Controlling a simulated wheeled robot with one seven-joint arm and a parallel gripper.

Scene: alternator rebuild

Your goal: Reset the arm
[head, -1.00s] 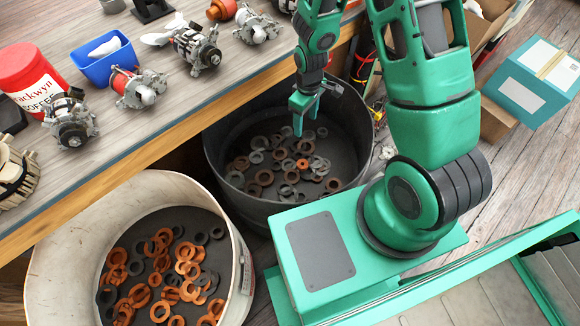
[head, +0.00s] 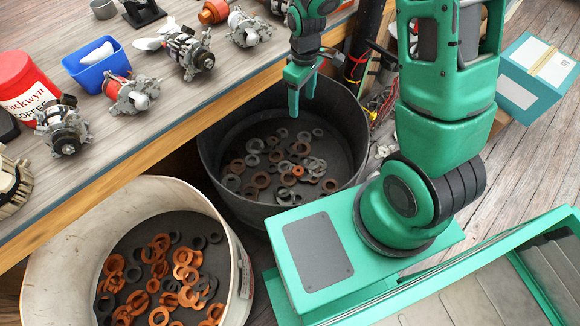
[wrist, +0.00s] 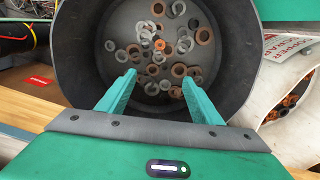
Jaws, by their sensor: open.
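My gripper (head: 301,91) is open and empty in the head view, above the back rim area of the black bin (head: 222,197), with its fingers pointing down. In the wrist view my gripper (wrist: 158,92) shows two green fingers spread apart, with nothing between them. The black bin (wrist: 85,62) fills the middle of that view below the fingers. Grey and rust-brown rings (head: 262,180) lie loose on its floor, and the rings (wrist: 180,70) also show ahead of the fingertips.
A white bin (head: 60,225) with orange and dark rings stands in front of the bench. The bench (head: 140,140) holds alternators (head: 188,52), a blue tray (head: 100,70) and a red coffee can (head: 28,85). A teal box (head: 535,80) sits on the floor at right.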

